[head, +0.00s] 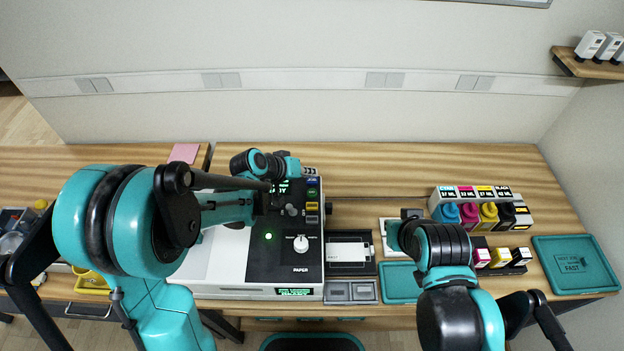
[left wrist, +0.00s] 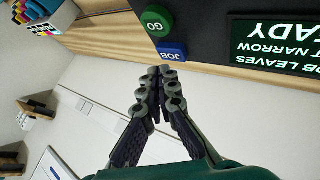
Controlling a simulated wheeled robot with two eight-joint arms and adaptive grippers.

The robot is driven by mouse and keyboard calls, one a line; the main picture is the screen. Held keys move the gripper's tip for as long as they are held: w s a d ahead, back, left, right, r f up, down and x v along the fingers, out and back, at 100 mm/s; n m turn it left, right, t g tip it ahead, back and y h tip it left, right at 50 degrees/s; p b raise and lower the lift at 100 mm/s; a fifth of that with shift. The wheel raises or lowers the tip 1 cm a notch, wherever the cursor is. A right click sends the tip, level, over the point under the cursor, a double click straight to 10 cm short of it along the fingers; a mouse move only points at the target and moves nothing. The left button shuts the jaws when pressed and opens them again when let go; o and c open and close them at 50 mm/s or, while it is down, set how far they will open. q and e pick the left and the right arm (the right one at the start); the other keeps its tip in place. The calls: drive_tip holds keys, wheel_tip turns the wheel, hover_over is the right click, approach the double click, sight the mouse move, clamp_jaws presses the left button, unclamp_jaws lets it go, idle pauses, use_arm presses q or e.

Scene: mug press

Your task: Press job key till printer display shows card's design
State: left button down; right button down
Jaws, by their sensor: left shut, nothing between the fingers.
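The printer (head: 210,265) stands left of centre, with a black control panel. Its blue JOB key (head: 313,182) is at the panel's top right; it shows upside down in the left wrist view (left wrist: 171,52), beside the green GO key (left wrist: 157,23). The lit display (left wrist: 275,42) shows partly cut-off words "JOB LEAVES", "T NARROW" and "ADY". My left gripper (left wrist: 162,72) is shut and empty, its tips close to the JOB key; I cannot tell if they touch. My right gripper (head: 403,222) is mostly hidden by its arm. I cannot make out the card's design.
Ink bottles (head: 470,214) stand in a rack on the right, with small cartridges (head: 500,257) in front. A teal tray (head: 575,265) lies far right. A dark holder (head: 350,268) with a white piece sits right of the printer.

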sight(310, 181)
use_arm(q)
drive_tip(key=shift+f, duration=0.15)
drive_tip(key=shift+f+b, duration=0.3)
drive_tip(key=shift+b, duration=0.15)
drive_tip(key=shift+f+b, duration=0.45)
idle(0.8)
drive_tip(key=shift+r, duration=0.1)
drive_tip(key=shift+r+p, duration=0.6)
drive_tip(key=shift+r, duration=0.2)
drive_tip(key=shift+r+p, duration=1.85)
drive_tip(key=shift+r, duration=0.7)
